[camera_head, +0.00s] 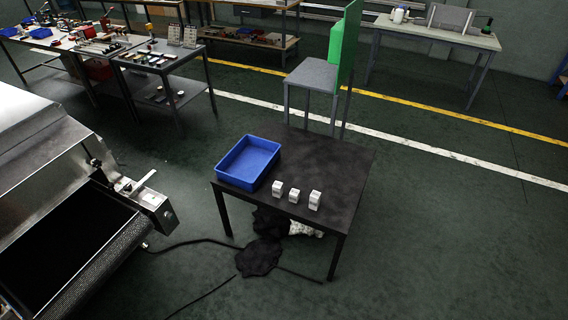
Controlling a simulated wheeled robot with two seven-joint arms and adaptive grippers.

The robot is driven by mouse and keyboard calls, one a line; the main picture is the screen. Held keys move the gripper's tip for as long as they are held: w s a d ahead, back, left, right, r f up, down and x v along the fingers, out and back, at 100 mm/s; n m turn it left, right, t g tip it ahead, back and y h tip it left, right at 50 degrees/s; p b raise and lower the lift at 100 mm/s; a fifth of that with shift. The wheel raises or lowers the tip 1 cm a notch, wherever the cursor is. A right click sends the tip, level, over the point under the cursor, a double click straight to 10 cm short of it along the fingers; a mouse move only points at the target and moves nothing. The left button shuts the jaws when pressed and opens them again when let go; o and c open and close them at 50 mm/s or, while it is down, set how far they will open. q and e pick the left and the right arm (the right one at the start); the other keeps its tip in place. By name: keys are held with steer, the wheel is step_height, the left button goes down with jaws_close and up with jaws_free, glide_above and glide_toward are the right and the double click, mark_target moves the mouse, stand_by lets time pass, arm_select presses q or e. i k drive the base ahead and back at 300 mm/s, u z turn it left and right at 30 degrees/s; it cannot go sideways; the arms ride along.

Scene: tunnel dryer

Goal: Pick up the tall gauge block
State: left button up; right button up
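Three small white blocks stand in a row on the dark table (340,165), near its front edge. The left block (277,188) and the middle block (294,195) look shorter. The right block (315,200) looks the tallest of the three. They stand apart from each other with small gaps. Neither of my grippers shows in the head view, so nothing is seen touching the blocks.
A blue tray (227,177) sits on the table's left side, beside the blocks. A conveyor machine (60,190) is at left. Dark cloth and cables (258,258) lie on the floor. The table's right side is clear.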

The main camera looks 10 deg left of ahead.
mark_target(315, 196)
steer(key=i, duration=0.85)
steer(key=u, duration=1.6)
steer(key=i, duration=1.15)
steer(key=z, duration=1.75)
steer(key=k, duration=1)
steer(key=z, duration=0.3)
